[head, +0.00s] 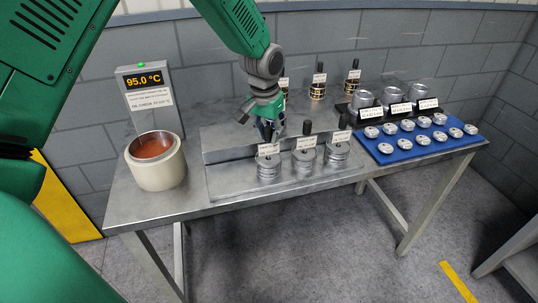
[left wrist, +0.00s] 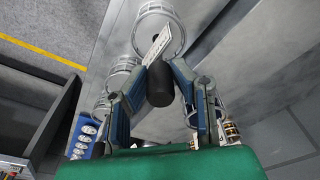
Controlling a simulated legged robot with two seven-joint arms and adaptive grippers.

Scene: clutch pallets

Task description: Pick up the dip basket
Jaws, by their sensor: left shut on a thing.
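Three grey dip baskets with black upright handles and white labels stand in a row on a grey metal tray (head: 222,190): the left one (head: 268,170), the middle one (head: 305,160) and the right one (head: 338,157). My left gripper (head: 269,130) comes down from above onto the left basket. In the left wrist view its fingers (left wrist: 160,95) are closed around a black handle (left wrist: 160,82), with the wire basket (left wrist: 160,18) and its label beyond. I cannot tell whether the basket is clear of the tray. My right gripper is out of view.
A round pot of orange-brown liquid (head: 157,167) stands at the left, before a display reading 95.0 °C (head: 147,90). A blue mat (head: 400,152) with several metal parts lies at the right. Glass jars (head: 362,99) and black-and-gold items (head: 318,88) stand behind.

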